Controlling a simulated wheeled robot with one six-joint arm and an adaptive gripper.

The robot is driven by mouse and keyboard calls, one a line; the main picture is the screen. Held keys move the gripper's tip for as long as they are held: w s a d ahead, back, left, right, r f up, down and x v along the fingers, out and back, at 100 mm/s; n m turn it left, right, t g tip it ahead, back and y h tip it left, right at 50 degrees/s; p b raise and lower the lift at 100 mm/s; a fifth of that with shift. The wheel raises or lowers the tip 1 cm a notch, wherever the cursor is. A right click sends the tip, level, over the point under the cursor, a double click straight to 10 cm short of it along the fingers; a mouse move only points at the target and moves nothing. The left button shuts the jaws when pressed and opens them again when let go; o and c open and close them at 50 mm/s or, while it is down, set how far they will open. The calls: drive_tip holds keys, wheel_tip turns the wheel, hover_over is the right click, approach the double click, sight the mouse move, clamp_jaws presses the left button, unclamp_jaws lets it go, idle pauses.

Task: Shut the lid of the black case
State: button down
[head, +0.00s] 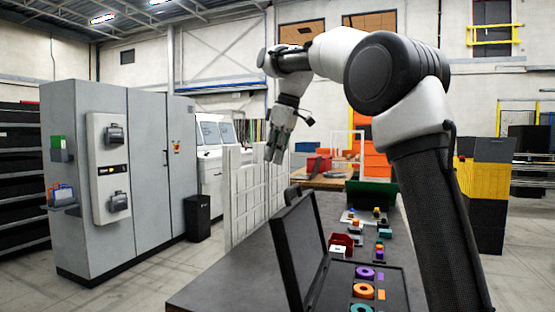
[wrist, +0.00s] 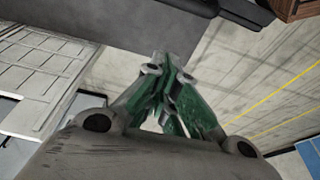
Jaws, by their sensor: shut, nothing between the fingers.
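The black case (head: 390,290) lies on the dark table at the front right of the head view. Its lid (head: 298,240) stands open, close to upright, on the case's left side. Colored rings and small parts show in the base. My gripper (head: 276,158) is in the air above and beyond the lid, to its upper left, and touches nothing. In the wrist view my gripper (wrist: 172,70) has its green fingers together, with nothing between them. The case does not clearly show in the wrist view.
The dark table (head: 230,275) is bare left of the lid. A red bin (head: 342,240), small colored parts and a green bin (head: 371,193) stand farther back on it. A white grid panel (head: 250,195) stands beyond the table's left edge. A grey cabinet (head: 145,170) stands farther left.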

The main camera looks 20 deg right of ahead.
wheel_tip(320, 180, down, 7)
drive_tip(key=s+d, duration=0.1)
drive_tip(key=shift+d, duration=0.3)
drive_tip(key=shift+s+d, duration=0.1)
idle(0.3)
